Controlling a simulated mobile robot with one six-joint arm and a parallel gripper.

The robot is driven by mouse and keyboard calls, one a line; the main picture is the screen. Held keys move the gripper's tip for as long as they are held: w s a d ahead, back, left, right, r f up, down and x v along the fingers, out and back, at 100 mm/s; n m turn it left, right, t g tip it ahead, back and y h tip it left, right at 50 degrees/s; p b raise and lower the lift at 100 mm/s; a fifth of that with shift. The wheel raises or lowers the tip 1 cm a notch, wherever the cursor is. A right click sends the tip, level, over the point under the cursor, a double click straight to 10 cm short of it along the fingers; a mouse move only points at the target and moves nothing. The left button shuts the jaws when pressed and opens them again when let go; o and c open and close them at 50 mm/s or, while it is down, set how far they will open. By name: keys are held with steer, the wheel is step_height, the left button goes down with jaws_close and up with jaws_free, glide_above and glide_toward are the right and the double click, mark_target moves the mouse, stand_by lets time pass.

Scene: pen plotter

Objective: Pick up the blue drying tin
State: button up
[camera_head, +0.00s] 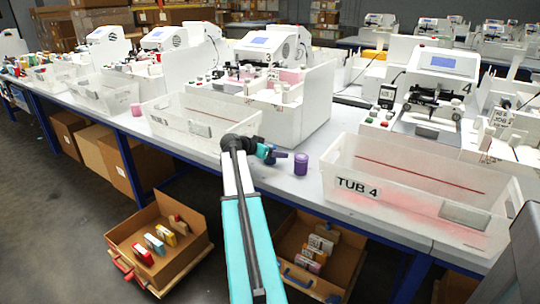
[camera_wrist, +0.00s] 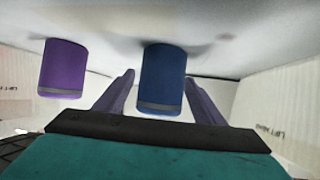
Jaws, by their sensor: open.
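The blue drying tin (camera_wrist: 162,80) is a dark blue cylinder with a grey band at one end. In the wrist view it stands between the two purple-grey fingers of my gripper (camera_wrist: 160,84), with a visible gap to the left finger and a narrower one to the right. My gripper is open. In the head view my gripper (camera_head: 277,154) is low over the front edge of the bench, and I cannot clearly make out the blue tin there. A purple tin (camera_head: 301,164) stands just right of my gripper; it also shows left of the blue tin in the wrist view (camera_wrist: 63,68).
The clear tub marked TUB 4 (camera_head: 357,188) stands to the right on the white bench (camera_head: 310,190). Another clear tub (camera_head: 170,122) stands to the left. Plotters (camera_head: 269,52) are behind. Open cardboard drawers (camera_head: 185,262) stick out below the bench.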

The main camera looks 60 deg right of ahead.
steer(key=shift+s+d+f, duration=0.1)
steer(key=shift+d+f, duration=0.1)
steer(key=shift+d, duration=0.15)
stand_by(0.3)
steer(key=c, duration=1.2)
steer(key=shift+r, duration=0.1)
steer(key=shift+r, duration=4.9)
